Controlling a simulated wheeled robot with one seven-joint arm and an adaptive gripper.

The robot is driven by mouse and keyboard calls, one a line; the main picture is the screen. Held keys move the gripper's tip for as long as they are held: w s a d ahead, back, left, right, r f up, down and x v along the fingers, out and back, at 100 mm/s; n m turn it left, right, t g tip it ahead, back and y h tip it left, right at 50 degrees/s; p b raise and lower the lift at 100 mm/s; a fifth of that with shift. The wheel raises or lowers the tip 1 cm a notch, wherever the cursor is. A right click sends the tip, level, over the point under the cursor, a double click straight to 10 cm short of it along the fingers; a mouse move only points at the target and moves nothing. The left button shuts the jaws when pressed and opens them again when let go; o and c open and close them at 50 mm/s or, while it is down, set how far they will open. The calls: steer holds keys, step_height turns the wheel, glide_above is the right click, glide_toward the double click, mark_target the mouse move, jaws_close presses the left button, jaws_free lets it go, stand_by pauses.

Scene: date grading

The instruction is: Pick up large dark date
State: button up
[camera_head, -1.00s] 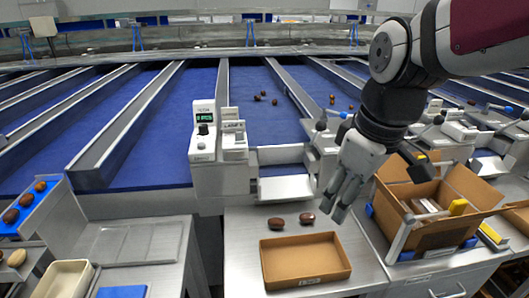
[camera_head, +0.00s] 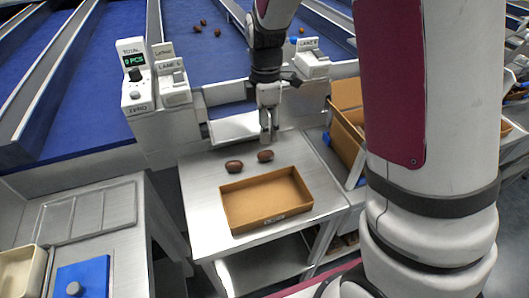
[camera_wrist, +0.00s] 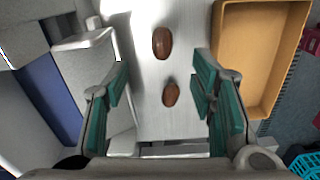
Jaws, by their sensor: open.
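Two dark brown dates lie apart on the bare steel table (camera_head: 205,205). The left date (camera_head: 234,166) is also the upper one in the wrist view (camera_wrist: 162,42), where it looks the larger and slightly redder. The right date (camera_head: 265,155) is the lower one in the wrist view (camera_wrist: 171,94) and looks smaller and darker. My gripper (camera_head: 267,138) points down just behind the right date. In the wrist view my gripper (camera_wrist: 162,75) is open and empty, its teal-padded fingers on either side of the smaller date, with the larger date farther out.
A shallow brown tray (camera_head: 231,210) is in front of the dates. A cardboard box (camera_head: 345,140) stands to the right, partly behind my arm. Counter units (camera_head: 170,85) stand behind the table at the left. Bare table lies around the dates.

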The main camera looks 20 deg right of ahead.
mark_target(266, 152)
steer(key=f, duration=0.9)
steer(key=shift+s+f, duration=0.2)
steer(key=shift+f, duration=0.1)
steer(key=shift+c, duration=0.6)
steer(key=c, duration=0.7)
